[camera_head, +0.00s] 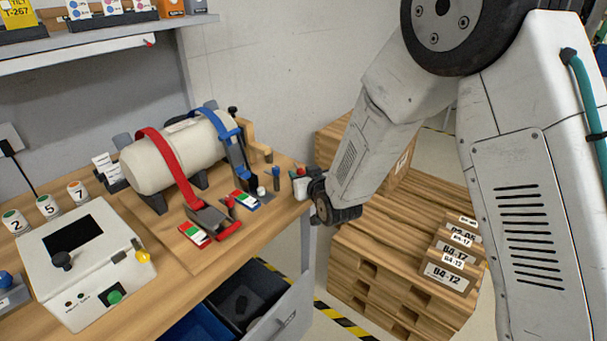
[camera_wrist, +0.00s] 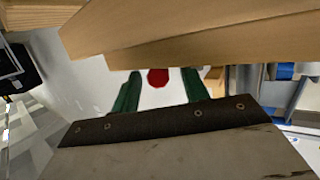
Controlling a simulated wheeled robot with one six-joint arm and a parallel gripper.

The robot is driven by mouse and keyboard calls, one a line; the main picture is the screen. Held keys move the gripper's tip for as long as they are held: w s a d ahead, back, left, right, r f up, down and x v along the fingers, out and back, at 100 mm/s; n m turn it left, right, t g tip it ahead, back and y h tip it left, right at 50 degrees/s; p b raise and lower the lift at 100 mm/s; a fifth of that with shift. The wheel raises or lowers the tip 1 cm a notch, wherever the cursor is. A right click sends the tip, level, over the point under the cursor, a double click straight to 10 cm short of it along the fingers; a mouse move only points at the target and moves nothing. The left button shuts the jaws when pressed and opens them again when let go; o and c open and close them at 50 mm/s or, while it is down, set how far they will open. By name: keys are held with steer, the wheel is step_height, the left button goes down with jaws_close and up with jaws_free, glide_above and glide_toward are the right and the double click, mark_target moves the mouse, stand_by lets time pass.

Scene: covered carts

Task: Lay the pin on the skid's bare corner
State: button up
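A red-topped pin (camera_head: 300,171) stands at the right edge of the workbench, partly hidden by my gripper. In the wrist view its round red end (camera_wrist: 158,77) shows between two green fingers, with a gap on each side. My gripper (camera_head: 299,186) is at the bench's right edge, its fingers apart around or just short of the pin; I see no clear contact. The wooden skid (camera_head: 385,235) is a stack of pallets on the floor right of the bench. Its near left top corner looks bare; my arm covers part of its top.
Labelled cartons (camera_head: 449,272) sit on the skid's right side, and a larger carton (camera_head: 400,165) at its back. On the bench (camera_head: 165,255), a white tank (camera_head: 180,152) is strapped in red and blue. A blue-topped pin (camera_head: 276,174) stands close to my gripper. Open drawers are below.

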steer(key=v, duration=0.7)
steer(key=shift+s, duration=0.35)
steer(key=shift+d+r, duration=0.1)
steer(key=shift+d, duration=0.1)
steer(key=s+d+r+m+g+h, duration=0.1)
steer(key=s+d+r+g+h, duration=0.15)
steer(key=s+d+r, duration=0.35)
steer(key=s+d+r+m+g+h, duration=0.1)
steer(key=s+d+r+g, duration=0.15)
steer(key=d, duration=0.45)
steer(key=s+d+r+g, duration=0.2)
steer(key=s+d, duration=0.1)
steer(key=s, duration=0.6)
steer(key=s+d+r+m+g+h, duration=0.1)
steer(key=s+d+r+g, duration=0.1)
steer(key=s, duration=0.7)
steer(key=s+d+r+m+g+h, duration=0.1)
steer(key=s+d+r+g, duration=0.2)
steer(key=s+d, duration=0.3)
steer(key=s, duration=0.2)
steer(key=shift+s+g, duration=0.4)
